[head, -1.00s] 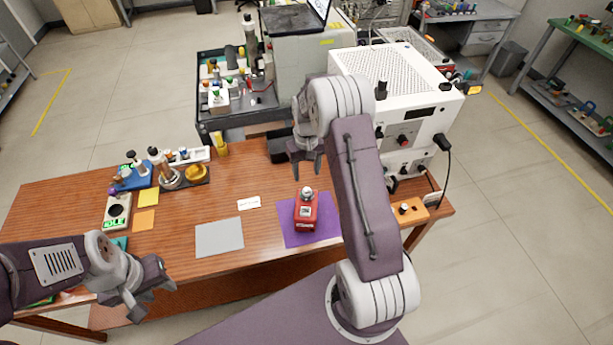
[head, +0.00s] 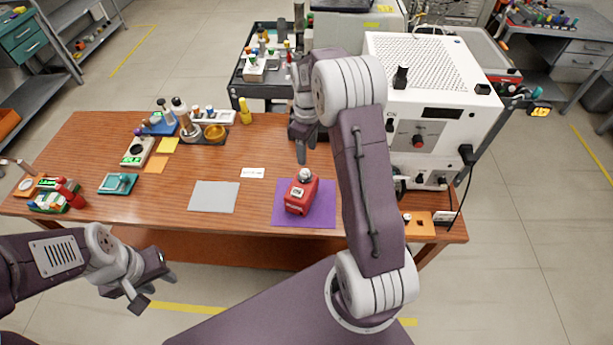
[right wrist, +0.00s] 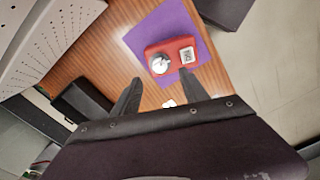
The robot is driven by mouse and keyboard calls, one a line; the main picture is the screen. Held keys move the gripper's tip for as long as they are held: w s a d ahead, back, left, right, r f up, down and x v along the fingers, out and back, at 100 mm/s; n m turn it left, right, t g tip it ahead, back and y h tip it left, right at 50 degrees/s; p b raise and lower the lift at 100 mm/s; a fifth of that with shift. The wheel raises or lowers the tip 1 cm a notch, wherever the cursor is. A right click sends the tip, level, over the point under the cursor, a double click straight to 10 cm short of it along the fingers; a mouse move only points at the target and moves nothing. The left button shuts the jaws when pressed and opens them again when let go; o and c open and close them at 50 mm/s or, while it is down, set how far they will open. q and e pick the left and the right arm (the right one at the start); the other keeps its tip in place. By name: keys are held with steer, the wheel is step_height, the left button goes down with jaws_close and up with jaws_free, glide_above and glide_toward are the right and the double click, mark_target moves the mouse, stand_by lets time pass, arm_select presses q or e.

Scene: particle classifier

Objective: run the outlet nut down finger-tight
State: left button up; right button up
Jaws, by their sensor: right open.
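I cannot pick out the outlet nut for certain. The white classifier box (head: 440,95) stands at the table's right rear, with small fittings (head: 440,180) low on its front. An orange holder (head: 421,230) with small parts lies in front of it. A red device (head: 300,193) with a silver knob sits on a purple mat (head: 318,215); it also shows in the right wrist view (right wrist: 171,55). My right gripper (head: 303,148) is open and empty above the table, behind the red device; its spread fingers show in the wrist view (right wrist: 157,95). My left gripper (head: 155,288) appears open and empty before the table's front edge.
A grey mat (head: 214,197) and a white card (head: 252,173) lie mid-table. Bottles and a gold bowl (head: 215,133) stand at the back left. A cart (head: 262,75) is behind the table. A black cable (head: 463,185) hangs at the right.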

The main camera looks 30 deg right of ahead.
mark_target(305, 170)
steer(key=shift+w+a+f, duration=0.5)
steer(key=shift+w+f, duration=0.05)
steer(key=shift+w, duration=0.1)
steer(key=f, duration=0.7)
steer(key=shift+s+d+f, duration=0.2)
steer(key=shift+s+f, duration=0.05)
steer(key=shift+f, duration=0.05)
steer(key=shift+w+f, duration=0.1)
steer(key=shift+f, duration=0.4)
jaws_close()
